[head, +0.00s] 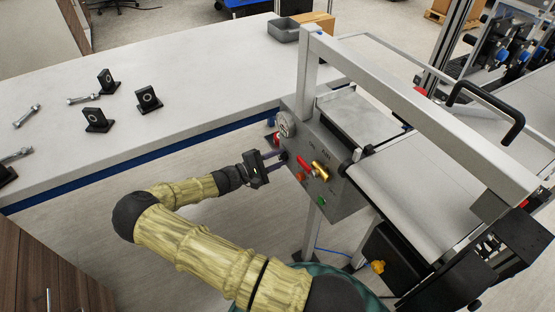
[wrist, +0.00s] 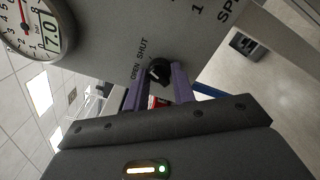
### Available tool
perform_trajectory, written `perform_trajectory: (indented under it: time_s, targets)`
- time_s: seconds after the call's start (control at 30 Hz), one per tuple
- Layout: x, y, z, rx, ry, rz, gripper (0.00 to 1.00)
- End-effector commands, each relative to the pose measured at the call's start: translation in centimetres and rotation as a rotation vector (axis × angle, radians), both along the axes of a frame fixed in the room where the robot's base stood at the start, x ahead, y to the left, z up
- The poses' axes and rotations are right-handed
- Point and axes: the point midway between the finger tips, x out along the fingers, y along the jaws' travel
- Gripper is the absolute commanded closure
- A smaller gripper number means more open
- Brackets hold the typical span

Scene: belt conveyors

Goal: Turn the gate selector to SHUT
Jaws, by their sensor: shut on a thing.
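The gate selector (wrist: 158,72) is a small black round knob on a grey panel, with the words OPEN and SHUT printed beside it in the wrist view. A pale mark on the knob shows, but I cannot tell exactly which word it points to. My gripper (wrist: 157,88) has its two purple fingers on either side of the knob, closed on it. In the head view my gripper (head: 279,160) reaches the left part of the control panel (head: 341,203), and its fingers hide most of the knob there.
A round pressure gauge (head: 285,124) sits above the knob, also large in the wrist view (wrist: 28,28). Right of the knob are a red part (head: 303,161), a brass-coloured part (head: 320,171) and a green button (head: 321,201). The conveyor belt (head: 425,195) and a white table (head: 190,75) are close by.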

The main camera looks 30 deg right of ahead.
Motion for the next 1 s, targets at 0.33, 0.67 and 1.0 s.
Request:
perform_trajectory:
  time_s: [0.33,0.67,1.0]
  targets:
    - [0.00,0.04,-0.03,0.004,-0.101,0.001,0.97]
    - [-0.01,0.04,-0.03,0.005,-0.105,0.000,0.97]
    - [0.00,0.01,-0.01,0.004,-0.104,0.000,0.53]
